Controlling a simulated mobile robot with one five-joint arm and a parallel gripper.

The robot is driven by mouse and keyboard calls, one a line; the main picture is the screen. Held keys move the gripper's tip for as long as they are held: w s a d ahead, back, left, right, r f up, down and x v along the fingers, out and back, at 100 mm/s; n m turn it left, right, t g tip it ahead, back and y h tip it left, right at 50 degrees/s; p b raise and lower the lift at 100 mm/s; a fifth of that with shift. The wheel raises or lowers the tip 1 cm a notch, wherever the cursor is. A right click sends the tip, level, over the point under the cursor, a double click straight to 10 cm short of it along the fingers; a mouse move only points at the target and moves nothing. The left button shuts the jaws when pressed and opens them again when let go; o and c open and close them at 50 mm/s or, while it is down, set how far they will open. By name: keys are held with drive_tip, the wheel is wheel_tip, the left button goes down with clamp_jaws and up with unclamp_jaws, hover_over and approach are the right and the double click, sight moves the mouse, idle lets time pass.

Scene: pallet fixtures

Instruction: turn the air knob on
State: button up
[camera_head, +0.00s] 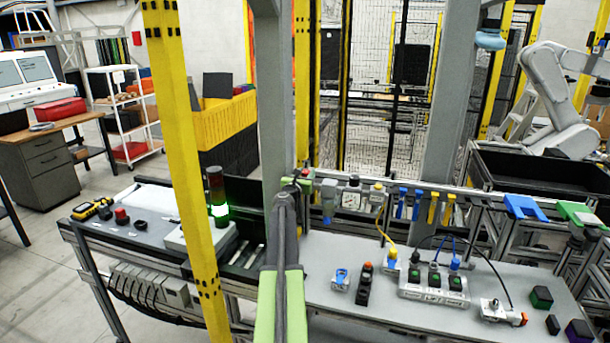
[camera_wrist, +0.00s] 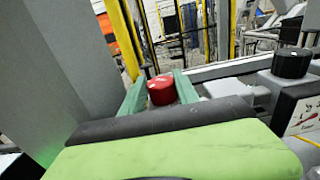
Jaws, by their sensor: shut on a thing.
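A round red knob (camera_wrist: 161,92) shows in the wrist view between the two green fingers of my gripper (camera_wrist: 158,86). My gripper is shut on it, with a finger on each side. In the head view my gripper (camera_head: 297,180) reaches the left end of the air unit row at the back of the bench, and my arm hides part of that end. A black knob (camera_wrist: 291,64) on a grey block stands to the right of my gripper, apart from it. A round gauge (camera_head: 351,200) sits further right in the row.
A grey post rises close behind my gripper. A yellow post (camera_head: 185,160) stands at the left. A lit green stack light (camera_head: 219,212) is left of my arm. The bench (camera_head: 330,255) holds several plugs and sockets on the right.

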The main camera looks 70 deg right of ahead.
drive_tip(key=shift+s+n+t, duration=0.15)
drive_tip(key=shift+n+t, duration=0.15)
drive_tip(key=shift+t, duration=0.1)
clamp_jaws()
drive_tip(key=shift+s+n+t, duration=0.1)
drive_tip(key=shift+n+t, duration=0.2)
drive_tip(key=shift+t, duration=0.2)
drive_tip(key=n+t, duration=0.1)
drive_tip(key=n+t+y, duration=0.1)
drive_tip(key=t, duration=0.1)
drive_tip(key=n+t, duration=0.1)
drive_tip(key=shift+s+d+t+y, duration=0.15)
drive_tip(key=shift+s+t+y, duration=0.15)
drive_tip(key=shift+t, duration=0.1)
drive_tip(key=n+t+y, duration=0.2)
drive_tip(key=t, duration=0.1)
drive_tip(key=n+t+y, duration=0.1)
drive_tip(key=shift+s+d+n+t, duration=0.1)
drive_tip(key=shift+d+n+t, duration=0.2)
drive_tip(key=shift+n, duration=0.1)
drive_tip(key=shift+s+n+t+y, duration=0.1)
drive_tip(key=shift+n+t+y, duration=1.75)
drive_tip(key=shift+y, duration=0.65)
drive_tip(key=shift+n+y, duration=0.25)
drive_tip(key=shift+y, duration=0.05)
drive_tip(key=o, duration=1.2)
unclamp_jaws()
